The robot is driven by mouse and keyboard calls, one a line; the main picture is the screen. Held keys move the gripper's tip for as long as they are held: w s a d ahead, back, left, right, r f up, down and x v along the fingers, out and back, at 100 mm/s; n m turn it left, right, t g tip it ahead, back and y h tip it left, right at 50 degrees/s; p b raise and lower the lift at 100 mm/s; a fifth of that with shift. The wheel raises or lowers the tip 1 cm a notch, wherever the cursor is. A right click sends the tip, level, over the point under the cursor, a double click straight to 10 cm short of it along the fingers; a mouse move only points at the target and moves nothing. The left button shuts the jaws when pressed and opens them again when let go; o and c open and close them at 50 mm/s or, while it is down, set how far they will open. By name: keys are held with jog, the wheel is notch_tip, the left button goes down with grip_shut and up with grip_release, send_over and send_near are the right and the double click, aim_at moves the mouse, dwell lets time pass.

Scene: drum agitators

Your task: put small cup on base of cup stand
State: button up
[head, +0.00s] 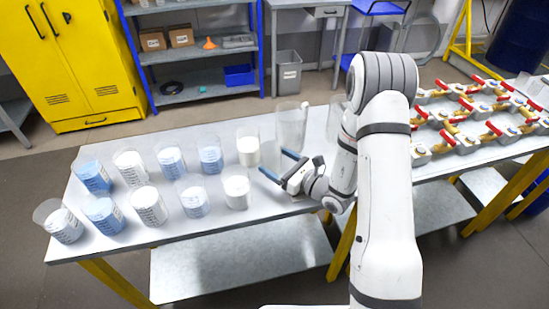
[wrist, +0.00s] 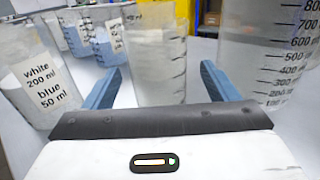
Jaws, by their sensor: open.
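Several small clear cups with white or pale-blue contents stand in rows on the left of the table. A small white-filled cup (head: 248,148) stands at the back right of the group. Another small cup (head: 236,190) stands nearer the front; a cup labelled white 200 ml, blue 50 ml (wrist: 38,85) shows at left in the wrist view. My gripper (head: 280,165) is open just right of these cups, fingers pointing left. In the wrist view a cup (wrist: 160,60) shows beyond and between the fingertips, not visibly gripped. I cannot make out a cup stand.
A taller clear cup (head: 291,125) stands behind my gripper; a large graduated cup (wrist: 275,50) fills the wrist view's right side. Another clear vessel (head: 335,122) is partly hidden by my arm. Red-handled valves (head: 470,110) occupy the right table.

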jog(key=shift+x, duration=1.05)
jog(key=c, duration=1.1)
jog(key=shift+r, duration=0.15)
